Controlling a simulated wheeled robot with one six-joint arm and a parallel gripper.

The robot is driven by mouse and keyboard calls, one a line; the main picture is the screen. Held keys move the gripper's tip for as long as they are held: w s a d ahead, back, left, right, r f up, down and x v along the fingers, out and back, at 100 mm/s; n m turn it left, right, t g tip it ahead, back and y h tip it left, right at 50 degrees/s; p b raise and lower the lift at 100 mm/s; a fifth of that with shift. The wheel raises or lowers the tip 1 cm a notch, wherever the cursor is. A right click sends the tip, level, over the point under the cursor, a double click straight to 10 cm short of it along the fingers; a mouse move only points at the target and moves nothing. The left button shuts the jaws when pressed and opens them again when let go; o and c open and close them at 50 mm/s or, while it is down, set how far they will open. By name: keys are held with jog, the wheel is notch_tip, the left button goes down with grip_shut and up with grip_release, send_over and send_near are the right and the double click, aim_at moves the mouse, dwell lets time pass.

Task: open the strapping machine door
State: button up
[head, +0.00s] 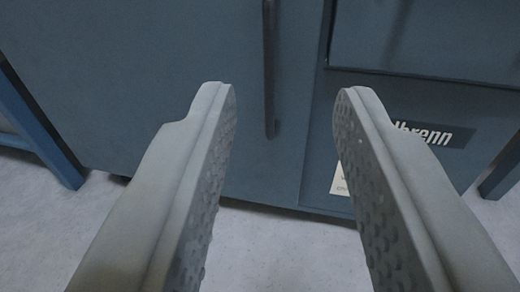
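The strapping machine door (150,70) is a dark blue-grey panel filling the left and middle of the head view, and it looks shut. A dark vertical bar handle (270,75) runs down it near its right edge, with its lower end visible and its upper end cut off by the frame. My gripper (286,105) is open and empty. Its two grey, dimpled fingers stand on either side of the handle in the picture, the handle nearer the left fingertip. I cannot tell how far the fingertips are from the handle.
Right of the door is a fixed panel with a partly hidden label (437,134) reading "lbrenn" and a small pale sticker (341,181). A blue post (40,135) stands at the left and a dark leg (501,170) at the right. The light grey floor (275,250) below is clear.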

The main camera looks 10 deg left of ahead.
send_near(269, 77)
jog(key=w, duration=0.5)
jog(key=w+a, duration=0.1)
jog(key=w, duration=0.2)
dwell(0.6)
grip_shut()
